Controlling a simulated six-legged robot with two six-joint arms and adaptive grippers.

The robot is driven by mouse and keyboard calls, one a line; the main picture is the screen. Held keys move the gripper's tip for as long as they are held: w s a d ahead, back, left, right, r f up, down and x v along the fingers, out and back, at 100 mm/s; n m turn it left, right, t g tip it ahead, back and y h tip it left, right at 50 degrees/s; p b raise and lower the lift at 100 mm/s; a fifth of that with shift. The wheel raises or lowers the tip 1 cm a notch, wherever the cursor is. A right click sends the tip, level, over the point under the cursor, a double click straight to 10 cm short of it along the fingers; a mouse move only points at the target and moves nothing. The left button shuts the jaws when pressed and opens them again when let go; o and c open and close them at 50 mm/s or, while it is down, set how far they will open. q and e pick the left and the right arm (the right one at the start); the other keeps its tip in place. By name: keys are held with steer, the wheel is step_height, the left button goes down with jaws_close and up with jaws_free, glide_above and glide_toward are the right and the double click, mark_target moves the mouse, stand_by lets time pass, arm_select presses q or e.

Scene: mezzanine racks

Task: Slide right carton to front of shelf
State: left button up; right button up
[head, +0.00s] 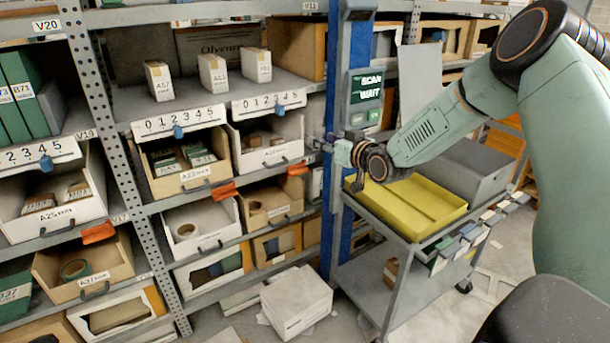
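Three small white and tan cartons stand upright on the upper shelf board (130,103): the left carton (158,82), the middle carton (213,76) and the right carton (257,66). The right carton stands back from the shelf's front edge, with bare board before it. My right gripper (322,142) is in front of the blue post, to the right of and lower than the right carton, and apart from it. Its fingers are small and hard to make out, so I cannot tell whether they are open. My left gripper is not in view.
A blue post (335,70) with a scan screen (367,86) stands right of the shelf. Numbered label strips (268,104) run along the shelf front, above open bins (265,142). A cart with a yellow tray (415,205) stands below my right arm. A white box (297,302) lies on the floor.

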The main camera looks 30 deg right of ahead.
arm_select(q)
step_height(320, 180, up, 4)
steer(key=p, duration=0.2)
steer(key=shift+p, duration=0.3)
arm_select(e)
steer(key=d+r+t+h, duration=0.1)
steer(key=d+r+t, duration=0.1)
steer(key=d+r, duration=0.4)
step_height(320, 180, up, 5)
steer(key=shift+w+d, duration=0.4)
steer(key=shift+c, duration=0.2)
steer(key=shift+r, duration=0.1)
